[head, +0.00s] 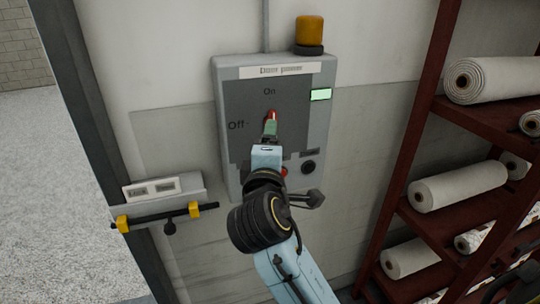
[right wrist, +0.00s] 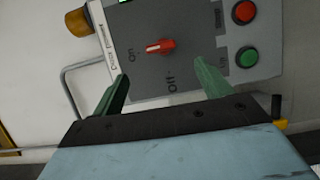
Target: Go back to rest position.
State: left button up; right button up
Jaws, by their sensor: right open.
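The grey control panel (head: 232,90) is mounted on the wall, with "On" and "Off" marks around a red knob (right wrist: 160,47). In the right wrist view the knob's narrow end points toward "On". My right gripper (head: 270,128) is in front of the panel and partly hides the knob in the head view. In the right wrist view its two green fingers (right wrist: 162,70) are spread apart, with nothing between them, and the knob lies beyond their tips. My left gripper is in neither view.
An orange beacon (head: 310,29) tops the panel, and a small display (head: 320,95) glows green. A latch with a black bar and yellow brackets (head: 160,215) is at lower left. A dark red rack (head: 420,120) with white rolls (head: 458,186) stands right. Open floor (head: 55,190) shows left.

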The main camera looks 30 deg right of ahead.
jog(key=shift+v, duration=0.8)
jog(key=w+a+f+n+g+y+b, duration=0.1)
jog(key=w+a+f+y, duration=0.15)
jog(key=f, duration=0.85)
jog(key=w+a+f+n+g+y, duration=0.1)
jog(key=w+a+f+y, duration=0.15)
jog(key=f, duration=0.85)
jog(key=s+a+f+m+g+y+b, duration=0.15)
jog(key=s+f, duration=0.25)
jog(key=f, duration=0.9)
jog(key=s+f+n+g+y, duration=0.1)
jog(key=s+f+g+y, duration=0.2)
jog(key=f, duration=0.9)
jog(key=s+d+f+m+g+b, duration=0.1)
jog(key=s+f+m+g, duration=0.35)
jog(key=s+f, duration=1.35)
jog(key=s+d+f+m+g, duration=0.1)
jog(key=s+f, duration=0.1)
jog(key=s, duration=0.5)
jog(key=s+d+f+m, duration=0.1)
jog(key=s+f+m, duration=0.1)
jog(key=s, duration=0.5)
jog(key=s+d+f+m+g+y+b, duration=0.1)
jog(key=s+f, duration=0.3)
jog(key=s, duration=0.4)
jog(key=shift+d+f+m+g, duration=0.2)
jog(key=shift+d+m+g, duration=0.1)
jog(key=shift+d+m, duration=0.25)
